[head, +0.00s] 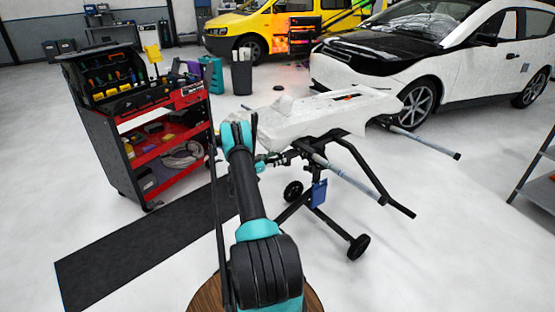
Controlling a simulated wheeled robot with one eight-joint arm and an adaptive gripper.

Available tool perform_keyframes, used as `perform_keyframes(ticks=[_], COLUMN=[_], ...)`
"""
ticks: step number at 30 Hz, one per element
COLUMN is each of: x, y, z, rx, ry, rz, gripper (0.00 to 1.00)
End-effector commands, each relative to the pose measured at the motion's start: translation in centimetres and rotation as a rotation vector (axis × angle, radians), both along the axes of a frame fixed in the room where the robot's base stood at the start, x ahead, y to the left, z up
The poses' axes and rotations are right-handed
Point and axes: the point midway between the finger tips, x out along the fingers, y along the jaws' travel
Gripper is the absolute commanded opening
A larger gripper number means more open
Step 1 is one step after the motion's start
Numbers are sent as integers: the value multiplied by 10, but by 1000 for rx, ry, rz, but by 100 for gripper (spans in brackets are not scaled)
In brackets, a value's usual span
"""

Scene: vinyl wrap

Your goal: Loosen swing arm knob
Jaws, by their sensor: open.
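A wheeled black stand (318,190) with swing arms holds a large white panel (320,115) in the middle of the head view. One grey padded arm (345,175) slants down to the right, and another (425,140) reaches out further back. My arm rises from the bottom centre and bends at a teal joint left of the panel. My gripper (276,159) is small and dark, just beyond a teal wrist part, close to the stand's bars under the panel's left end. It is open; its fingertips are hard to make out. The swing arm knob cannot be told apart there.
A red and black tool cart (150,130) stands on the left, by a dark floor mat (150,245). A white car (430,60) and a yellow van (255,30) are behind. A shelf (540,180) is at right. The floor at front right is clear.

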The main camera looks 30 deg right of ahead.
Motion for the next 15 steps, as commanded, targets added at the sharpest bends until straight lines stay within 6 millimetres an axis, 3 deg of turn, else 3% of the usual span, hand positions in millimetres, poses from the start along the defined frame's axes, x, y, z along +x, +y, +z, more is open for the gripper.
perform_keyframes(ticks=[6, 15], x=[0, 0], y=[0, 0], z=[0, 0], rx=[0, 0], ry=[0, 0], rz=[0, -1], gripper=[61, 25])
